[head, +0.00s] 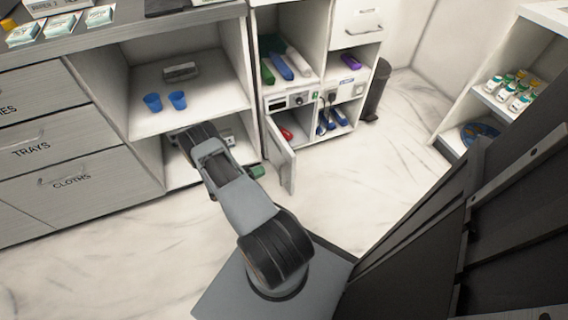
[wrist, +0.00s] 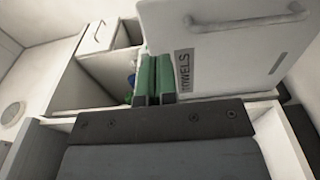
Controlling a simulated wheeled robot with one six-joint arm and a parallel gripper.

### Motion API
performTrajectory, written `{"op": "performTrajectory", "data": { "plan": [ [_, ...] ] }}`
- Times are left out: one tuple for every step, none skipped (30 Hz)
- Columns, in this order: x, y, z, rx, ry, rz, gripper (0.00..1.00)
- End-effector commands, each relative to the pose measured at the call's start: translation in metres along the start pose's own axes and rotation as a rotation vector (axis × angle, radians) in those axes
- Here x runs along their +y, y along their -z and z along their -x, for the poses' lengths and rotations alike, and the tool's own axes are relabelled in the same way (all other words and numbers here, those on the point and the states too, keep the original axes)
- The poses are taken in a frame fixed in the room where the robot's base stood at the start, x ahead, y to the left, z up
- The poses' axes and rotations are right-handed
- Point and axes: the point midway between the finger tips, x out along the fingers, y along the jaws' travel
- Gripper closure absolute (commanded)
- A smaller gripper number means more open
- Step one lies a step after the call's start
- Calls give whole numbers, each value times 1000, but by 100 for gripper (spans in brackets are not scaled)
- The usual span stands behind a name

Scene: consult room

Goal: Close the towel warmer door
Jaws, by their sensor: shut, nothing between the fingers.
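The towel warmer (head: 290,100) is a white unit with a control panel on top, in the middle of the head view. Its white door (head: 282,160) stands open, swung out into the room. In the wrist view the door (wrist: 230,62) fills the upper right, with a TOWELS label and a bar handle. My gripper (wrist: 155,80) has green fingers, shut and empty, by the label end of the door. I cannot tell whether they touch it. In the head view the green fingertips (head: 257,172) show low, left of the door; my arm hides the rest.
A red item (head: 287,133) lies inside the warmer. Shelves to its right hold blue bottles (head: 322,126). An open cabinet at left holds two blue cups (head: 152,102). A dark bin (head: 376,90) stands at the back. The floor right of the door is clear.

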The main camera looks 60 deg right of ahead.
Motion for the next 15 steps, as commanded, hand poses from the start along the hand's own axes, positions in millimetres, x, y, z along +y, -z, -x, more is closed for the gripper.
{"op": "performTrajectory", "data": {
  "plan": [
    [-1, -1, -11, -6, 0, 0, 100],
    [-1, -1, -17, -5, 0, 1, 100],
    [-1, -1, -25, -7, 0, 1, 100],
    [-1, 0, -30, -6, 0, 0, 100],
    [-1, -1, -36, -7, 0, 1, 100],
    [-1, -1, -44, -6, 0, 1, 100],
    [-1, -1, -50, -6, 1, 2, 100],
    [-1, -1, -55, -5, 1, 2, 100],
    [-1, -1, -62, -6, 1, 1, 100],
    [-1, -1, -66, -5, 1, 1, 100],
    [-1, -1, -71, -6, 1, 1, 100],
    [-1, 0, -77, -4, 2, 0, 100],
    [-1, -1, -81, -5, 2, 0, 100],
    [-1, -1, -85, -5, 2, 1, 100],
    [-1, -1, -89, -4, 2, 1, 100]
  ]
}}
